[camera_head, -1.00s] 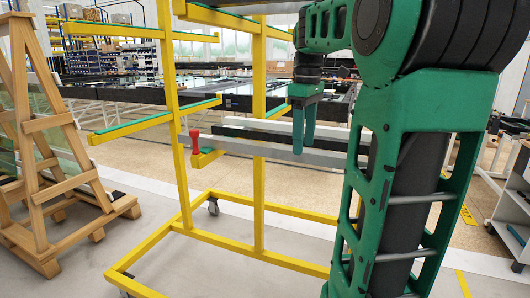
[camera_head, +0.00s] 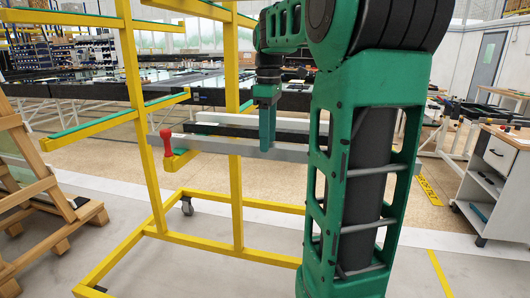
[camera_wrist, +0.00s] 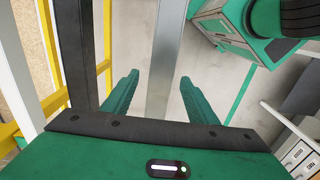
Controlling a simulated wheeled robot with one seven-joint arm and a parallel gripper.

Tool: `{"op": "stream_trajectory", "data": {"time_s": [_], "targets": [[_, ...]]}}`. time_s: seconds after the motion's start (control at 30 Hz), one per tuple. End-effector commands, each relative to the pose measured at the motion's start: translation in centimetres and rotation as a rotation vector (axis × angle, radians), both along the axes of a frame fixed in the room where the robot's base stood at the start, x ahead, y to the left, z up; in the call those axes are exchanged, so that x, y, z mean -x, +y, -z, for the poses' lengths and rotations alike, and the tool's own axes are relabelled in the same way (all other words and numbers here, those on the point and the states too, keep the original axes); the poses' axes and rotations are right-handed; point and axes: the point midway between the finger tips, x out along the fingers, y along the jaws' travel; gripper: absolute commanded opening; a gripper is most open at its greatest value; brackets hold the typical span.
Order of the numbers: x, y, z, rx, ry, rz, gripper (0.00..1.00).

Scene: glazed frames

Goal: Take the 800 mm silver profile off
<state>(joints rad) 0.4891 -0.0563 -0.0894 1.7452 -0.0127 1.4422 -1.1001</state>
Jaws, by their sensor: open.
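A silver profile (camera_head: 215,145) lies on the lowest visible arm level of the yellow rack (camera_head: 235,200), nearest to me. In the wrist view the silver profile (camera_wrist: 168,55) runs between the two fingers of my open gripper (camera_wrist: 158,82), with a gap on each side. A black profile (camera_wrist: 76,50) lies beside it, outside the left finger. A pale profile (camera_wrist: 22,75) lies beyond the black one.
A red upright piece (camera_head: 167,143) stands at the rack arm's tip, by the profile's left end. Green-topped rack arms (camera_head: 95,128) stick out higher up. A wooden A-frame (camera_head: 40,180) stands left, a grey cabinet (camera_head: 490,170) right.

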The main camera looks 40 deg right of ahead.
Motion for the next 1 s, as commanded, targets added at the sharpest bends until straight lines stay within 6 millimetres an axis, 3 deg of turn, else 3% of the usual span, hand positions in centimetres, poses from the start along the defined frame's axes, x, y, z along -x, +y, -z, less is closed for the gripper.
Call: {"op": "stream_trajectory", "data": {"time_s": [0.13,0.4,0.47,0.63,1.0], "targets": [[0.1,0.0,1.5,0.000,0.000,0.000,0.53],[0.0,0.0,1.7,0.000,0.000,0.000,0.53],[0.0,0.0,1.7,0.000,0.000,0.000,0.41],[0.0,0.0,1.7,0.001,-0.001,0.000,0.01],[0.0,0.0,1.5,0.002,-0.003,0.001,0.00]]}}
